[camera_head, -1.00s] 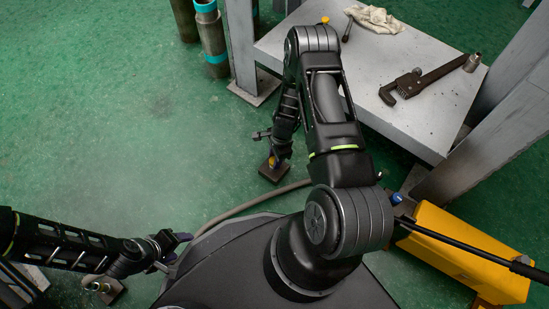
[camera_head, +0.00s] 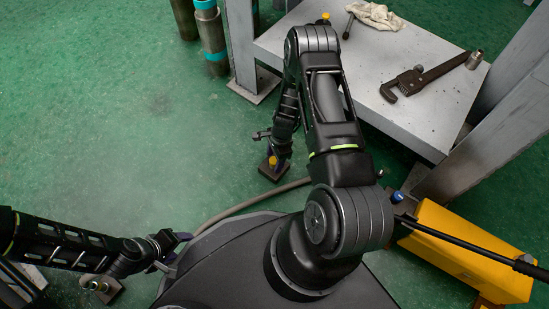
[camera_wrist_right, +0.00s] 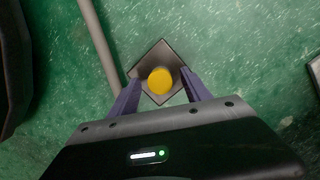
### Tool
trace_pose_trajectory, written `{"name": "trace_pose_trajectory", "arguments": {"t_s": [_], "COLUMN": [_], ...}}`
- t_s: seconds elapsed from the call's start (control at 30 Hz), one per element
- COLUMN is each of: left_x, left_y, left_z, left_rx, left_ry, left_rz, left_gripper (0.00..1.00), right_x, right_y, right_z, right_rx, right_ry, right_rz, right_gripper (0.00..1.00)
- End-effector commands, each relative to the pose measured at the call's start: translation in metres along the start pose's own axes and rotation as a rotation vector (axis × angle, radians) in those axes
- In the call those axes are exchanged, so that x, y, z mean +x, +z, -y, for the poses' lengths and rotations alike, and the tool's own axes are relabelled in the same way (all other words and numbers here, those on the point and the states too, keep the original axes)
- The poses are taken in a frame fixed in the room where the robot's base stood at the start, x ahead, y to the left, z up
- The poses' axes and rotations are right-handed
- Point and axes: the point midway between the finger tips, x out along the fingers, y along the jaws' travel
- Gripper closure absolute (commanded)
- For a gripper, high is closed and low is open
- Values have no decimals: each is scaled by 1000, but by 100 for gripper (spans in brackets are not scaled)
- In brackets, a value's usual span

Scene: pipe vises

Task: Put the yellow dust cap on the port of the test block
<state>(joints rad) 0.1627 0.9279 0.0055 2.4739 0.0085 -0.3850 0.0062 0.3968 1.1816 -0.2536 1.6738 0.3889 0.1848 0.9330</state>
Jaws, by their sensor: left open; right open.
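The yellow dust cap (camera_wrist_right: 160,80) shows as a round disc over a dark square block (camera_wrist_right: 146,51) in the right wrist view. In the head view, the cap (camera_head: 272,160) appears on top of the block (camera_head: 270,175), which is on the green floor. My right gripper (camera_wrist_right: 162,86) is open, with its two purple fingers on either side of the cap and a gap on each side. Any port under the cap is hidden. My left gripper (camera_head: 180,247) is open and empty, beside my dark base.
A second dark block with a metal fitting (camera_head: 101,287) lies at lower left. A hose (camera_head: 250,203) runs along the floor by the right block. A grey table with a pipe wrench (camera_head: 405,84) and rag (camera_head: 375,16) stands behind. A yellow case (camera_head: 465,252) is at right.

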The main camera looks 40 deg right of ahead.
Motion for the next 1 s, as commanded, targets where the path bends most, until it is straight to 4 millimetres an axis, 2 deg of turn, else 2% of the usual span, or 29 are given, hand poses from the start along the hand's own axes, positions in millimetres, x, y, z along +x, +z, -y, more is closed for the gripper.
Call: {"name": "trace_pose_trajectory", "arguments": {"t_s": [0.27,0.7,0.83,1.0], "left_x": [2,-29,-33,-32], "left_y": [-3,-2,-1,-1], "left_z": [-1,-11,-12,-11], "left_rx": [-1,0,0,0], "left_ry": [0,0,0,0], "left_rz": [-10,-1,2,3], "left_gripper": [43,43,43,43], "right_x": [0,-68,-77,-78], "right_y": [0,0,0,0], "right_z": [0,1,0,0], "right_rx": [0,0,-1,0], "right_ry": [0,-1,0,1], "right_rz": [0,-1,0,0], "right_gripper": [44,44,44,44]}}
